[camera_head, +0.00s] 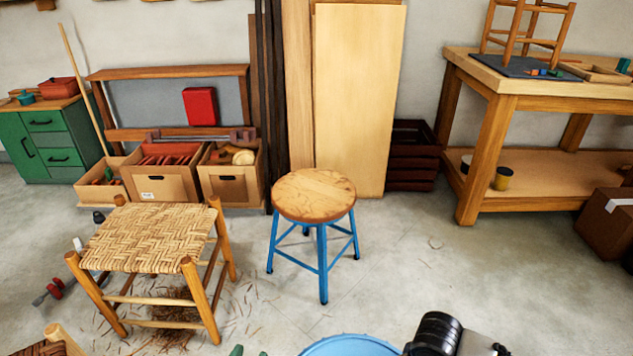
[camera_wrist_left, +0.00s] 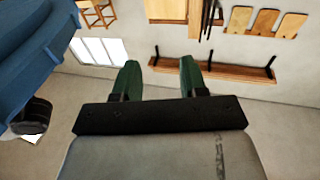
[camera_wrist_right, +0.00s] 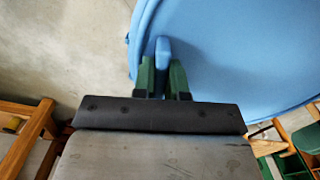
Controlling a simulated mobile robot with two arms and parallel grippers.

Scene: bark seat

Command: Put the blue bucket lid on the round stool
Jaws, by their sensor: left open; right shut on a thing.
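The blue bucket lid (camera_head: 350,346) shows only in part at the bottom edge of the head view. It fills the upper right of the right wrist view (camera_wrist_right: 235,55) and the left edge of the left wrist view (camera_wrist_left: 35,45). My right gripper (camera_wrist_right: 162,78) is shut on a small blue tab at the lid's edge. Its fingertips are out of the head view. The round stool (camera_head: 313,194), with a wooden seat and blue metal legs, stands beyond the lid, its seat bare. My left gripper (camera_head: 250,352) is open and empty, left of the lid; its spread green fingers show in the left wrist view (camera_wrist_left: 160,80).
A woven-seat stool (camera_head: 150,237) stands left of the round stool, with straw scraps below. Open boxes (camera_head: 160,183) and leaning boards (camera_head: 358,100) are behind. A workbench (camera_head: 540,85) stands at right. Floor right of the round stool is mostly clear.

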